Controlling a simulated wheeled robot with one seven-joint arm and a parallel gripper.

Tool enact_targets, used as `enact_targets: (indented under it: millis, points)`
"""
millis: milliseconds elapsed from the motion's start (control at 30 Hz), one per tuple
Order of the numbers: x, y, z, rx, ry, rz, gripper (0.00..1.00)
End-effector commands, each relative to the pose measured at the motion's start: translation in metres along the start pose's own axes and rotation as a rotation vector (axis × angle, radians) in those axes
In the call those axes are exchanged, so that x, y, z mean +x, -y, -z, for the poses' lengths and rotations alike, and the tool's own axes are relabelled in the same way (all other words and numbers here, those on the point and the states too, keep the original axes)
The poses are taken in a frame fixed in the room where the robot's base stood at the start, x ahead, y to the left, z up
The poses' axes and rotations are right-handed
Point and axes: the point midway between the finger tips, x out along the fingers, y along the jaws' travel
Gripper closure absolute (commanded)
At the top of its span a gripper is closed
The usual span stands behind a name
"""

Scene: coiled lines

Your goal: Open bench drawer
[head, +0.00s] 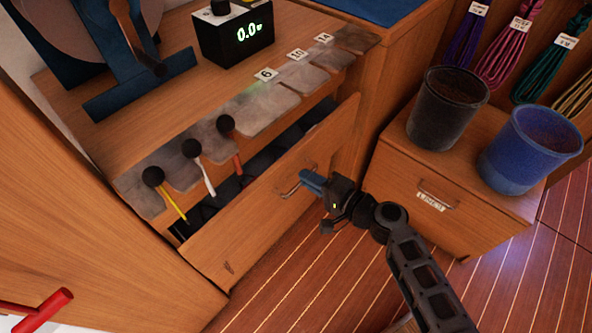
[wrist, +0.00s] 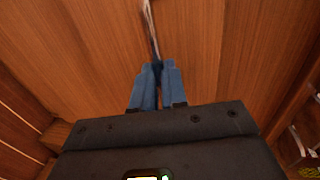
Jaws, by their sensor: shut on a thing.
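The wooden bench drawer (head: 262,204) is pulled partly out of the bench in the head view, with a dark gap behind its front. Its metal handle (head: 291,188) sits near the middle of the front. My gripper (head: 308,179) has blue fingers shut on the handle. In the wrist view the drawer front (wrist: 90,50) fills the background, and the thin handle (wrist: 152,30) runs into the closed fingertips (wrist: 158,70). The drawer's inside is mostly dark and hard to make out.
A low cabinet (head: 400,192) with a labelled drawer stands to the right, bearing a black pot (head: 447,108) and a blue pot (head: 528,150). A digital display box (head: 234,33) and several tools rest on the bench above. Striped floor (head: 350,265) is free in front.

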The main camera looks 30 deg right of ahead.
Motion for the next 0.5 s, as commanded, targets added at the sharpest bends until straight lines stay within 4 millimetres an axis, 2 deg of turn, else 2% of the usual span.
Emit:
enact_targets:
  millis: [100,500]
  points:
    - [-0.034,-0.011,0.000,0.002,-0.003,-0.003,1.00]
    - [-0.141,-0.034,-0.001,0.002,-0.003,-0.004,1.00]
